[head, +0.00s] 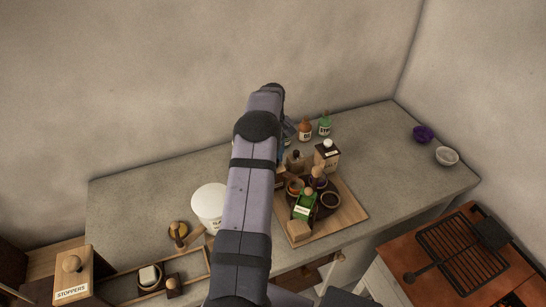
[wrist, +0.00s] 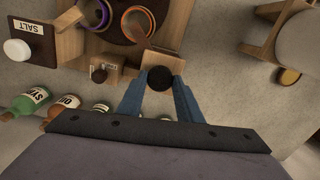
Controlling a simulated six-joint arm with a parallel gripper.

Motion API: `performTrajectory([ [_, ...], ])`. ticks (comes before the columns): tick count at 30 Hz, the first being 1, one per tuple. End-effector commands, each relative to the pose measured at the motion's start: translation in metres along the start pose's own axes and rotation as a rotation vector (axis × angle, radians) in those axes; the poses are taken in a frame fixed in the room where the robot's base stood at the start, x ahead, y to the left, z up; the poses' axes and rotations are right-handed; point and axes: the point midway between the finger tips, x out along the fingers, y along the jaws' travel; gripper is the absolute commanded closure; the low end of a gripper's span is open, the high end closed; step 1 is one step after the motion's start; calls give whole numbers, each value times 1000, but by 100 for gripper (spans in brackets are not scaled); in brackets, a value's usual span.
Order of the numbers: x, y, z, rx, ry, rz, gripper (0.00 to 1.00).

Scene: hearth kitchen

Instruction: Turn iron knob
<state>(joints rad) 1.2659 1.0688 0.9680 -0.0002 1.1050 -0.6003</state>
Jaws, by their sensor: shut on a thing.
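In the wrist view, my gripper (wrist: 159,88) is shut on a round black knob (wrist: 159,76), which I take to be the iron knob. The blue fingers sit on either side of it. The knob is in front of a small pale wooden block (wrist: 165,60); I cannot tell how it is fixed to it. In the head view, my arm hides the knob and most of the gripper; only a bit of blue shows beside the arm (head: 289,130).
Close by are a salt container (head: 327,155), a second small block with a dark knob (wrist: 98,73), and round bowls on a wooden board (head: 350,212). Bottles (head: 305,130) stand behind. A white tub (head: 207,205) is left of my arm. The counter's right (head: 385,140) is mostly clear.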

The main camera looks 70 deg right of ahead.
Motion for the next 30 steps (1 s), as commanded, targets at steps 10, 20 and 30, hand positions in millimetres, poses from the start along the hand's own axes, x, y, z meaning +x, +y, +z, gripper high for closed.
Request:
performTrajectory([
  [10,0,0,-1,179,2,0,90],
  [20,0,1,-1,480,2,0,90],
  [30,-1,1,-1,803,4,1,90],
])
